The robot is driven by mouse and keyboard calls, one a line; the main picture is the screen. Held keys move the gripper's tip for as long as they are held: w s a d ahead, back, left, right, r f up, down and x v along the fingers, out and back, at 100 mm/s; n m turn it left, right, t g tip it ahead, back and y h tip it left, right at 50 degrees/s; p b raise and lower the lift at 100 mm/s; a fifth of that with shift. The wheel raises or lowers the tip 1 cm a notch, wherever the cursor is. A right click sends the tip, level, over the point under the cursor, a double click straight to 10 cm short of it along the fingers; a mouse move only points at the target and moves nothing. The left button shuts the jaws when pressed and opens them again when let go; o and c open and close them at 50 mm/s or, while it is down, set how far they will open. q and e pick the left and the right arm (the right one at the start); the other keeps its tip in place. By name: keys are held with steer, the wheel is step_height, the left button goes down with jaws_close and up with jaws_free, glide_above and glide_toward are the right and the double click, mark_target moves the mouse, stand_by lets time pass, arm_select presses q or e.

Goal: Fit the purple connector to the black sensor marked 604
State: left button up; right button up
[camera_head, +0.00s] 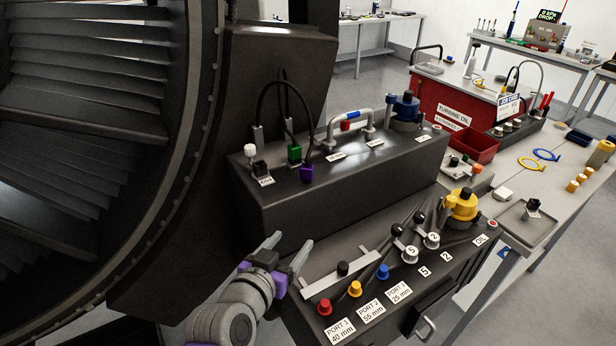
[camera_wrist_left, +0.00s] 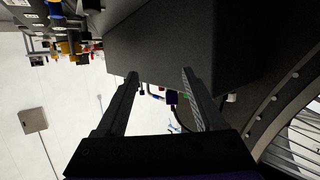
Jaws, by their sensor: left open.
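The purple connector (camera_head: 307,173) hangs on a black cable over the front of the dark box, beside a green connector (camera_head: 294,153). A small black sensor (camera_head: 260,168) stands to their left on the box, with a white label at its foot too small to read. My left gripper (camera_head: 291,242) is open and empty, in front of the box and below the purple connector, apart from it. In the left wrist view the open fingers (camera_wrist_left: 160,75) point toward the box, and the purple connector (camera_wrist_left: 171,97) shows between them. My right gripper is not in view.
A lower panel with coloured knobs (camera_head: 355,289) and levers is to the right of my gripper. A large turbofan ring (camera_head: 190,150) stands left. A red toolbox (camera_head: 450,105) stands behind.

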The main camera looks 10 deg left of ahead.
mark_target(306, 171)
arm_select(q)
steer(key=w+r+t, duration=0.1)
steer(key=w+r, duration=0.1)
steer(key=w, duration=0.1)
steer(key=w+r+t+y, duration=0.1)
steer(key=w+r, duration=0.2)
steer(key=w+r+n+t, duration=0.1)
steer(key=w+r+t, duration=0.1)
steer(key=w, duration=0.1)
steer(key=shift+w+d+r, duration=0.1)
steer(key=shift+d+r, duration=0.15)
steer(key=shift+d, duration=0.1)
steer(key=w, duration=0.2)
steer(key=w+d+p, duration=0.1)
steer(key=w, duration=0.1)
steer(key=shift+w+r, duration=0.2)
steer(key=shift+w, duration=0.1)
steer(key=shift+w+d, duration=0.1)
steer(key=shift+w, duration=0.2)
steer(key=shift+s, duration=0.1)
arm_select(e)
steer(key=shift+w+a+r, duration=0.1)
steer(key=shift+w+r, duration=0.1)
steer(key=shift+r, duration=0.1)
arm_select(q)
steer(key=shift+c, duration=0.2)
jaws_close()
